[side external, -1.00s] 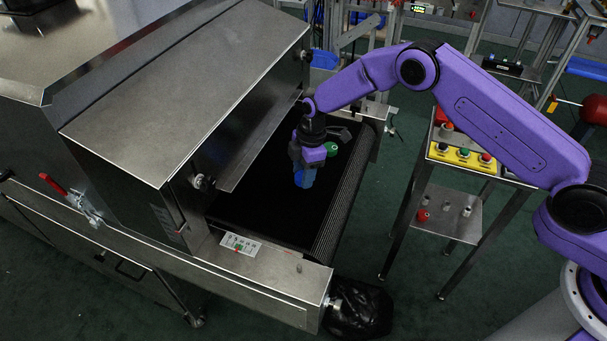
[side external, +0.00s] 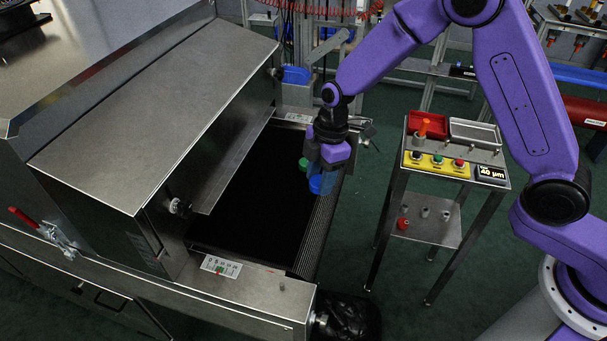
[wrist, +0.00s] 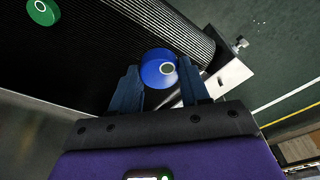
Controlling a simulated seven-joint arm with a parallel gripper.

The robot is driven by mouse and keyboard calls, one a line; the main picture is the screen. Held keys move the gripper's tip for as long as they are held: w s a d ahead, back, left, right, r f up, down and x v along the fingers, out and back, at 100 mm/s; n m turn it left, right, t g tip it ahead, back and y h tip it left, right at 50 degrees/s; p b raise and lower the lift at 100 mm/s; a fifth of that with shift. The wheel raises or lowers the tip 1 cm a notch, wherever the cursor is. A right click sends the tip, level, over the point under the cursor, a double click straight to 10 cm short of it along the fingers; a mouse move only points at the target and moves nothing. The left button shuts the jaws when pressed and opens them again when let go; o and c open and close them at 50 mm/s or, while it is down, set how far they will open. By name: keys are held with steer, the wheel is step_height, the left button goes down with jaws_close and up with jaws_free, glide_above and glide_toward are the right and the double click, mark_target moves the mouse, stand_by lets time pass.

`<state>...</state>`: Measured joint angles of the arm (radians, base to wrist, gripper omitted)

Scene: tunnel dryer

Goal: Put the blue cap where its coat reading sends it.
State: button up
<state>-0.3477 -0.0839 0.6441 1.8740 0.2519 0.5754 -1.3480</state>
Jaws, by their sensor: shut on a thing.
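The blue cap (side external: 321,185) is between the fingers of my gripper (side external: 326,172), above the dryer's black belt near its roller end. In the wrist view the blue cap (wrist: 158,68) sits between the two fingertips of my gripper (wrist: 160,85), its round end with a pale centre showing. A display (side external: 491,173) on the stand at the right reads 40 µm. A red tray (side external: 413,128) and a pale metal tray (side external: 474,132) sit at the back of that stand.
A green cap (side external: 303,164) is on the belt (side external: 265,195), just left of my gripper; it also shows in the wrist view (wrist: 43,12). The stand carries a yellow button panel (side external: 436,164). A floor gap separates the dryer and stand. The steel hood (side external: 160,110) rises at left.

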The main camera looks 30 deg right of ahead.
steer(key=w+d+r+m+t+h, duration=0.15)
steer(key=d+m, duration=0.75)
steer(key=d, duration=1.3)
steer(key=d+r+m, duration=0.2)
steer(key=d+m, duration=0.7)
steer(key=d, duration=1.3)
steer(key=w+d+f, duration=0.2)
steer(key=w+f, duration=0.1)
steer(key=w, duration=0.1)
steer(key=w+d+f, duration=0.2)
steer(key=w+f, duration=0.1)
steer(key=w, duration=0.1)
steer(key=w+d+f, duration=0.2)
steer(key=w+f, duration=0.1)
steer(key=w, duration=0.1)
steer(key=shift+w+d+f, duration=0.1)
steer(key=shift+f, duration=0.2)
steer(key=shift+w+d+f, duration=0.1)
steer(key=shift+w+f, duration=0.05)
steer(key=shift+f, duration=1.6)
steer(key=shift+f, duration=0.15)
